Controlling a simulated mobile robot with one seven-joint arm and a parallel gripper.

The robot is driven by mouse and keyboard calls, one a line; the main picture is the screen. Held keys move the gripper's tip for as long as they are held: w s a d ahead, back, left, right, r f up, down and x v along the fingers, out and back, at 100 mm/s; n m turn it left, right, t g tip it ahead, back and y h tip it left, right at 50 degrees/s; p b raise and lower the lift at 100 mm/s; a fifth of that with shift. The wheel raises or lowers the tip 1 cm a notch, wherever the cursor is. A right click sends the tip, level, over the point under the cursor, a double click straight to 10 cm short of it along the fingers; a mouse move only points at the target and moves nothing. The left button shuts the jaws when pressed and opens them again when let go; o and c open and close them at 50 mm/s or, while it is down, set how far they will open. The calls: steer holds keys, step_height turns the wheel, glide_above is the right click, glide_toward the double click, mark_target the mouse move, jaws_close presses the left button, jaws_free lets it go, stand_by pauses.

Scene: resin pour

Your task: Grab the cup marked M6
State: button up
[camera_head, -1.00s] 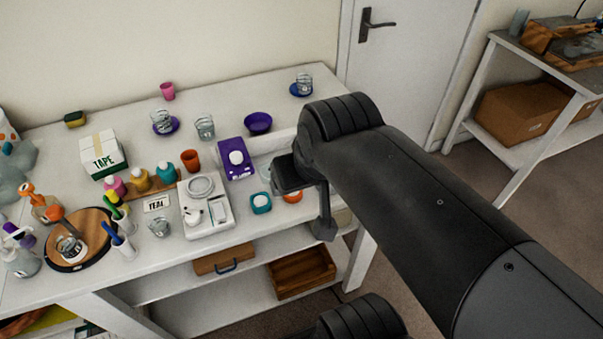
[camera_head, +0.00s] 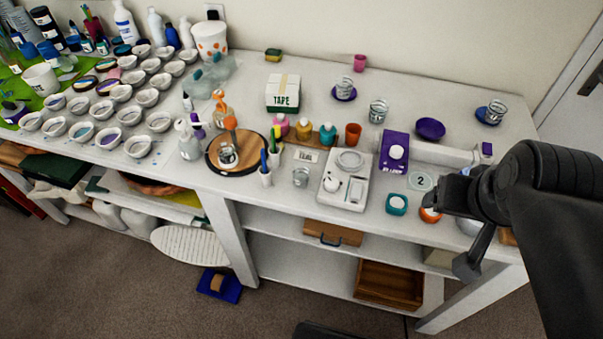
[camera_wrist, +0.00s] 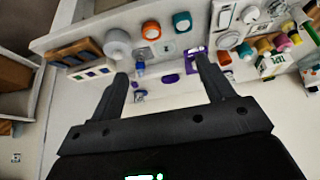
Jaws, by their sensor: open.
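I cannot read a mark M6 on any cup. An orange cup (camera_head: 353,134) and a pink cup (camera_head: 360,62) are also there. My gripper (camera_head: 455,222) is at the table's front right, partly hidden by its own arm. In the wrist view my gripper (camera_wrist: 160,72) is open, with nothing held between its fingers.
Many small white bowls (camera_head: 130,115) fill the table's left part. A TAPE box (camera_head: 283,92), a white scale (camera_head: 345,188), a purple box (camera_head: 393,150) and a purple bowl (camera_head: 430,129) stand in the middle and right. Lidded jars (camera_head: 397,203) are near my gripper.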

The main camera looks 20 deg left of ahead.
steer(key=shift+c, duration=0.5)
steer(key=c, duration=0.4)
steer(key=m+g+h, duration=0.1)
steer(key=m+h, duration=0.1)
steer(key=m, duration=0.3)
glide_above(303, 172)
steer(key=s+a, duration=0.1)
steer(key=s, duration=0.4)
step_height(303, 172, down, 10)
steer(key=shift+a+x, duration=0.15)
steer(key=shift+x, duration=2.45)
steer(key=shift+a+x, duration=0.15)
steer(key=shift+x, duration=2.45)
